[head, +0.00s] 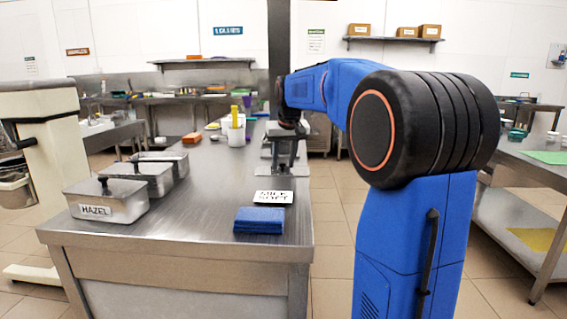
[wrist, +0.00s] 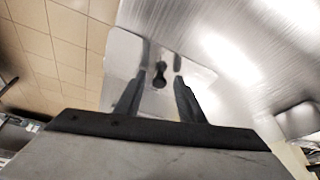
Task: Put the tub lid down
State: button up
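My gripper (head: 284,153) is over the right edge of the steel worktop, past the near cards and cloth. In the wrist view my gripper (wrist: 160,88) has its two dark fingers apart, with a gap on each side of a dark knob. The knob (wrist: 160,74) stands on a pale grey lid (wrist: 122,48) beyond the fingertips. The lid lies near the worktop's edge, with floor tiles to its left. I cannot tell whether it rests on a tub or on the bare worktop. In the head view my arm and fingers partly hide that spot.
A lidded tub labelled HAZEL (head: 108,208) stands at the worktop's left front, with more steel tubs (head: 158,182) behind it. A blue folded cloth (head: 259,220) and a printed card (head: 273,197) lie near the right edge. The worktop's middle (head: 205,200) is clear.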

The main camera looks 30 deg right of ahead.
jog(key=v, duration=1.1)
jog(key=shift+s+r, duration=0.2)
jog(key=shift+r, duration=0.1)
jog(key=shift+a, duration=0.1)
